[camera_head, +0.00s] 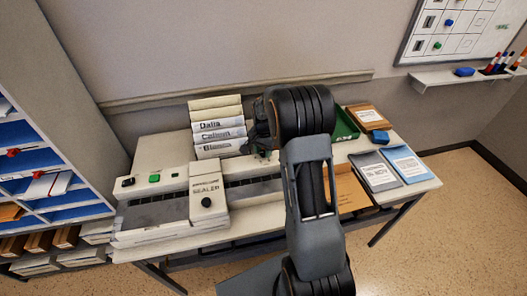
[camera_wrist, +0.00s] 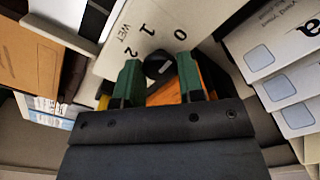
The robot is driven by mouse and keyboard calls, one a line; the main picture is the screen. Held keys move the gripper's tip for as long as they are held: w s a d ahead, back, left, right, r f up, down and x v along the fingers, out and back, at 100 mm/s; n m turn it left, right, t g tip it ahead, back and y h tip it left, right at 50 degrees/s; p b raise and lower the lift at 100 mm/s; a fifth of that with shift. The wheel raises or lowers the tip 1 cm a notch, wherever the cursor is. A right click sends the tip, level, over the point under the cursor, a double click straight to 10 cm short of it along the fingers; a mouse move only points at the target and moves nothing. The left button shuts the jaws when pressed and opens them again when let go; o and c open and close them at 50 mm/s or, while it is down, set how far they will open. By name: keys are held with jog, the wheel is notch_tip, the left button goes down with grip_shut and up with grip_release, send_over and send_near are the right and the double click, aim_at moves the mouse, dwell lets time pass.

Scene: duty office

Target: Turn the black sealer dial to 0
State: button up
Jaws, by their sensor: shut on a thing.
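In the wrist view, a black dial (camera_wrist: 160,66) with a white mark sits on a pale panel (camera_wrist: 112,62) marked 0, 1, 2 and WET. The white mark is slanted; I cannot tell which end points to a number. My gripper (camera_wrist: 161,82) has its green fingers on either side of the dial, shut on it. In the head view, my gripper (camera_head: 263,152) is at the back of the table, and my arm hides the dial it holds. A pale machine (camera_head: 150,214) marked SEALER stands at the left, with a black knob (camera_head: 207,202) on its front.
A green tray (camera_head: 345,124), a brown box (camera_head: 368,117), a blue block (camera_head: 379,137) and papers (camera_head: 406,163) lie at the right. A shelf unit (camera_head: 62,120) stands at the far left.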

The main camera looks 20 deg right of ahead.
aim_at(264, 152)
jog(key=shift+m, duration=0.4)
jog(key=shift+r, duration=0.1)
jog(key=o, duration=0.9)
notch_tip(264, 152, up, 14)
jog(key=shift+b, duration=0.4)
dwell(0.5)
jog(key=s+a+n+t, duration=0.2)
jog(key=s+a+n, duration=0.3)
jog(key=s, duration=0.6)
jog(key=s+a+n+t, duration=0.1)
jog(key=s+a+n, duration=0.4)
jog(key=s, duration=0.6)
jog(key=shift+a+r+n+t, duration=0.25)
jog(key=shift+n+t, duration=0.15)
jog(key=shift+n, duration=0.3)
